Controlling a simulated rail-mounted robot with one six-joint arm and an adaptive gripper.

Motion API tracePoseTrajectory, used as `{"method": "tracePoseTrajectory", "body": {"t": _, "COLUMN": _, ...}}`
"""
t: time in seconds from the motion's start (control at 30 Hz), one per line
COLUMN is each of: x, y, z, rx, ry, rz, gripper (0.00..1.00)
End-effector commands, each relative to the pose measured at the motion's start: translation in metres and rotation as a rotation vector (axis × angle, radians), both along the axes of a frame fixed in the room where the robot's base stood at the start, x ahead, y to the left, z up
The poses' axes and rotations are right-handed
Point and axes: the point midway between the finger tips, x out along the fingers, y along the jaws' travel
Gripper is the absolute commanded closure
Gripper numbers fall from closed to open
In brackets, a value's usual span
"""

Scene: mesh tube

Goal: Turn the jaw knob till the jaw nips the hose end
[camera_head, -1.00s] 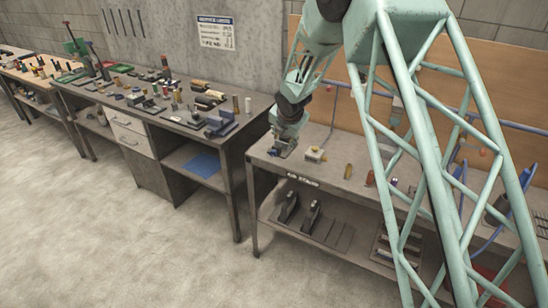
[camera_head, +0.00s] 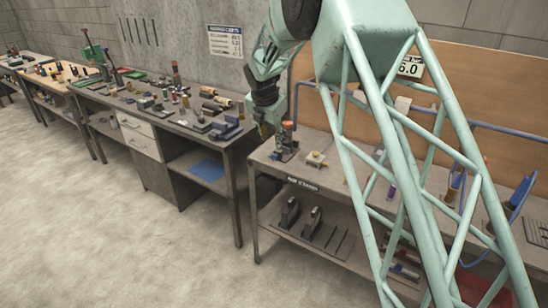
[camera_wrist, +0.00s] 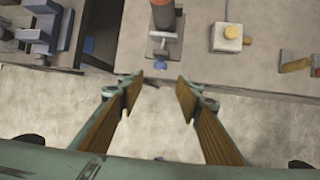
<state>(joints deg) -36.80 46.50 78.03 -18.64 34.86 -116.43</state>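A small dark clamp fixture (camera_wrist: 162,45) stands at the front edge of the bench, near its left end. A blue knob (camera_wrist: 160,66) sticks out of its front, toward my gripper. An upright orange-brown cylinder (camera_wrist: 163,16), apparently the hose end, rises from the fixture; it also shows in the head view (camera_head: 288,127). The jaw itself is too small to make out. My gripper (camera_wrist: 156,84) is open and empty, its two fingers apart with bare floor between them. In the wrist picture the knob lies just beyond the fingertips, and neither finger appears to touch it.
A pale block with a yellow knob (camera_wrist: 231,32) sits on the bench right of the fixture. Another workbench (camera_head: 140,100) crowded with tools stands to the left, across a narrow gap. The bench's lower shelf (camera_head: 330,245) holds dark parts. The floor in front is clear.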

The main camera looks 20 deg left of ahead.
Motion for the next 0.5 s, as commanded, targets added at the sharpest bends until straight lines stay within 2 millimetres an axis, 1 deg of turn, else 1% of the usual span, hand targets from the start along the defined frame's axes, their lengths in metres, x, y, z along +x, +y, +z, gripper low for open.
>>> {"method": "tracePoseTrajectory", "body": {"t": 0.27, "x": 0.001, "y": 0.000, "z": -0.003, "rx": 0.000, "ry": 0.000, "rz": 0.000, "gripper": 0.68}}
{"method": "tracePoseTrajectory", "body": {"t": 0.5, "x": 0.008, "y": 0.001, "z": -0.017, "rx": 0.000, "ry": 0.000, "rz": 0.000, "gripper": 0.68}}
